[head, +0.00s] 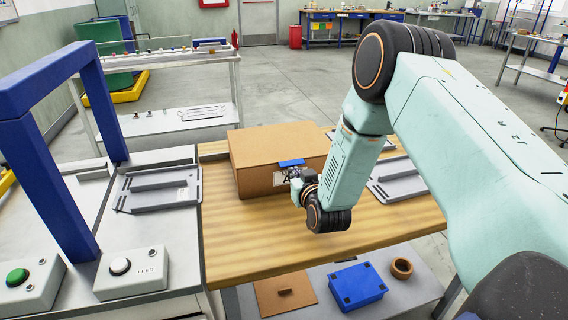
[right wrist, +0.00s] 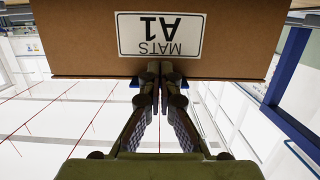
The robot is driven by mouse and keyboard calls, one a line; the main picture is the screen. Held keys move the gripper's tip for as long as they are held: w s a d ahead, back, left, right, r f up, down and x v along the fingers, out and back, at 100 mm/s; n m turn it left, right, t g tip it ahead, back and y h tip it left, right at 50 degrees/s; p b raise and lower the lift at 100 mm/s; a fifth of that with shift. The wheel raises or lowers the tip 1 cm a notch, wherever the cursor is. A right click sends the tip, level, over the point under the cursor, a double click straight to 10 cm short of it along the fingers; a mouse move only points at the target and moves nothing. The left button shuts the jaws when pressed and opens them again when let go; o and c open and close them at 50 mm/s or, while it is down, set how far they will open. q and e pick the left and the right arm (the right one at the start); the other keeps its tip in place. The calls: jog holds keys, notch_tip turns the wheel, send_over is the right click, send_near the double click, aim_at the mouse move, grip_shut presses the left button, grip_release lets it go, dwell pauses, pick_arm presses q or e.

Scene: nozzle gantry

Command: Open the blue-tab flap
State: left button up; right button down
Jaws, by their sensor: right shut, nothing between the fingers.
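A brown cardboard box (head: 255,180) stands on the wooden tabletop, and its top flap (head: 265,143) lies flat and closed. The blue tab (head: 291,162) sits at the flap's front edge, above a white label. In the right wrist view the label (right wrist: 158,34) reads MATS A1 upside down, and bits of the blue tab (right wrist: 135,83) show on both sides of my fingertips. My right gripper (right wrist: 160,72) is shut and empty, with its fingertips in front of the tab. I cannot tell whether they touch it. My left gripper is in neither view.
Grey trays lie left (head: 160,188) and right (head: 398,180) of the box. A blue frame (head: 45,170) rises at the left by two button boxes (head: 133,268). A blue bin (head: 357,286) sits on the lower shelf. The tabletop before the box is clear.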

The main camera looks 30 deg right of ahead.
aim_at(293, 163)
jog(key=shift+x, duration=0.8)
jog(key=shift+r, duration=0.25)
jog(key=shift+r, duration=0.1)
jog(key=shift+w+d+r+p, duration=0.1)
jog(key=shift+w+r+p, duration=0.05)
jog(key=shift+r+p, duration=0.35)
jog(key=shift+w+r+p, duration=0.2)
jog(key=shift+r+p, duration=0.1)
jog(key=shift+r, duration=0.35)
jog(key=shift+w+r+p, duration=0.15)
jog(key=shift+r+p, duration=0.55)
jog(key=shift+r, duration=0.2)
jog(key=shift+w+r+p, duration=0.15)
jog(key=shift+r+p, duration=0.55)
jog(key=shift+r, duration=0.25)
jog(key=w+d+r+p, duration=0.1)
jog(key=w+r+p, duration=0.2)
jog(key=r, duration=0.3)
jog(key=shift+w, duration=0.45)
jog(key=shift+r, duration=0.15)
